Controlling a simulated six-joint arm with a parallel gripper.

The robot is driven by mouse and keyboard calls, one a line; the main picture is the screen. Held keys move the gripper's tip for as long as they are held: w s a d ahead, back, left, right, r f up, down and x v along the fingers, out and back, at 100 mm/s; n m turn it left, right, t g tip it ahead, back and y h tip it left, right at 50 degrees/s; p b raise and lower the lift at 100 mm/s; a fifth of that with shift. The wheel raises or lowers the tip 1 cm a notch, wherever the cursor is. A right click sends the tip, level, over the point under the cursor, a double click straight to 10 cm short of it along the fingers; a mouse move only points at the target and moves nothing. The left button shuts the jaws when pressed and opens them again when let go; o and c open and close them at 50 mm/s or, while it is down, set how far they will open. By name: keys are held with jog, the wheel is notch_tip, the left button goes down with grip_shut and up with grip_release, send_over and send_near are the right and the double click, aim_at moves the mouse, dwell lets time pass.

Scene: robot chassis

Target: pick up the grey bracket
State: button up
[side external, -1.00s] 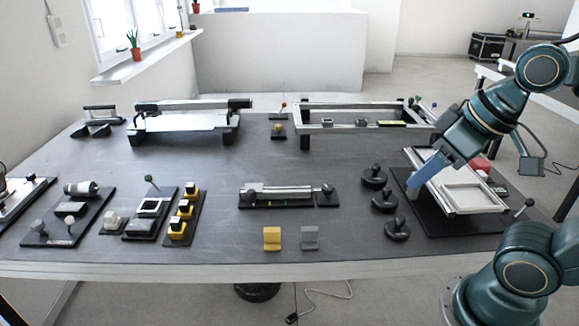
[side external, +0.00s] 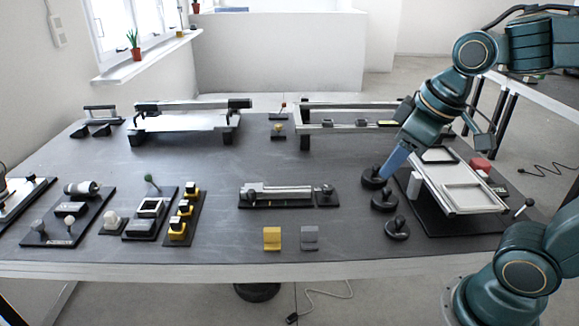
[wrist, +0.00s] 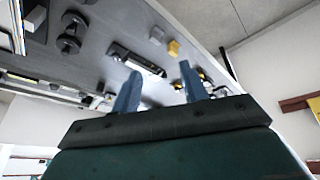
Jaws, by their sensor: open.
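The grey bracket (side external: 310,238) stands on the dark table near its front edge, just right of a similar yellow bracket (side external: 272,239). In the wrist view the grey bracket (wrist: 157,34) is small and near the top, left of the yellow one (wrist: 173,48). My gripper (side external: 387,172) is above the black round knobs, to the right of and farther back than the grey bracket, and well apart from it. In the wrist view my gripper (wrist: 160,71) shows two blue fingers spread apart with nothing between them.
Several black round knobs (side external: 384,201) stand below and in front of my gripper. A framed panel (side external: 462,190) lies to the right. A slide assembly (side external: 280,196) sits behind the brackets. The table between the knobs and the grey bracket is clear.

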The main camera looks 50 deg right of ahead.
jog(key=w+d+f+n+g, duration=0.15)
jog(key=w+f+n, duration=0.35)
jog(key=w, duration=0.5)
jog(key=n+g+y, duration=0.1)
jog(key=n+g, duration=0.1)
send_over(310, 228)
jog(key=s+d, duration=0.1)
notch_tip(310, 228, down, 13)
jog(key=shift+s, duration=0.15)
jog(key=shift+r, duration=0.1)
jog(key=shift+w+a+f, duration=0.1)
jog(key=shift+f, duration=1.3)
jog(key=shift+w+a+f, duration=0.1)
jog(key=shift+w+f, duration=0.05)
jog(key=shift+f, duration=1.3)
jog(key=shift+w+a+f, duration=0.1)
jog(key=shift+f, duration=1.3)
jog(key=shift+f, duration=0.1)
jog(key=shift+w+a+f, duration=0.15)
jog(key=shift+f, duration=1.1)
jog(key=shift+w+a+f, duration=0.1)
jog(key=shift+f, duration=1.1)
grip_shut()
